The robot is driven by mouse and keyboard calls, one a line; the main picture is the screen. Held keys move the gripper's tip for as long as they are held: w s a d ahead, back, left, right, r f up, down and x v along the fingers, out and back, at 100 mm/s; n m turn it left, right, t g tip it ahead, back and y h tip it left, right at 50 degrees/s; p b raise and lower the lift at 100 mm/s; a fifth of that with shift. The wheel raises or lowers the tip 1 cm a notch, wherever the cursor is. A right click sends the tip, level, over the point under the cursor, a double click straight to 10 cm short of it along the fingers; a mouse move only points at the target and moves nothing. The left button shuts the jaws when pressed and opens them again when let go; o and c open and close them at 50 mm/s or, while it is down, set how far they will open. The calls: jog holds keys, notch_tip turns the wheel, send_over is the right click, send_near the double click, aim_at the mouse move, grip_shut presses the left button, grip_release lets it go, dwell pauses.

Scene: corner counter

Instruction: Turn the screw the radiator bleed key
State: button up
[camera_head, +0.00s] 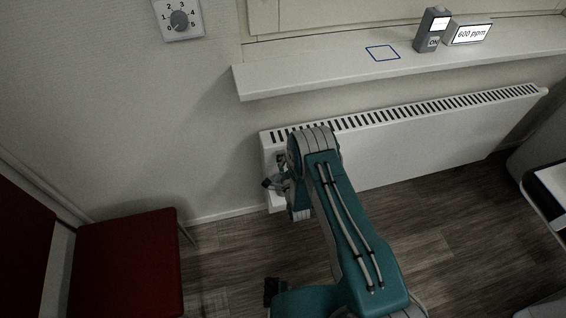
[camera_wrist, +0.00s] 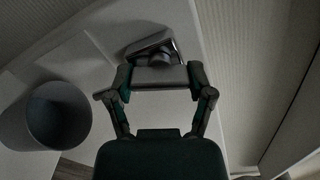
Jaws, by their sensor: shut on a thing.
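The white radiator (camera_head: 430,128) hangs on the wall below the sill. My gripper (camera_head: 274,181) is at the radiator's left end, partly hidden behind my arm. In the wrist view my gripper (camera_wrist: 160,80) is shut on a grey piece, which I take to be the bleed key (camera_wrist: 160,74), spanning between the two fingers. Just beyond it is a grey block-like part with a rounded front (camera_wrist: 152,48), close to the key; I cannot tell whether they touch. The bleed screw itself cannot be made out.
The white window sill (camera_head: 330,76) juts out above the radiator, with a grey device (camera_head: 433,30) and a 600 ppm display (camera_head: 472,34) on it. A red chair (camera_head: 125,262) stands at the left. A dark grey cylinder (camera_wrist: 58,114) shows left of my gripper. Wooden floor (camera_head: 225,262) is clear between chair and arm.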

jog(key=shift+s+d+f, duration=0.15)
jog(key=shift+d+f, duration=0.05)
jog(key=shift+f, duration=0.15)
jog(key=o, duration=1.1)
jog(key=shift+r, duration=0.15)
jog(key=shift+a, duration=0.15)
jog(key=v, duration=1.1)
jog(key=shift+s, duration=0.35)
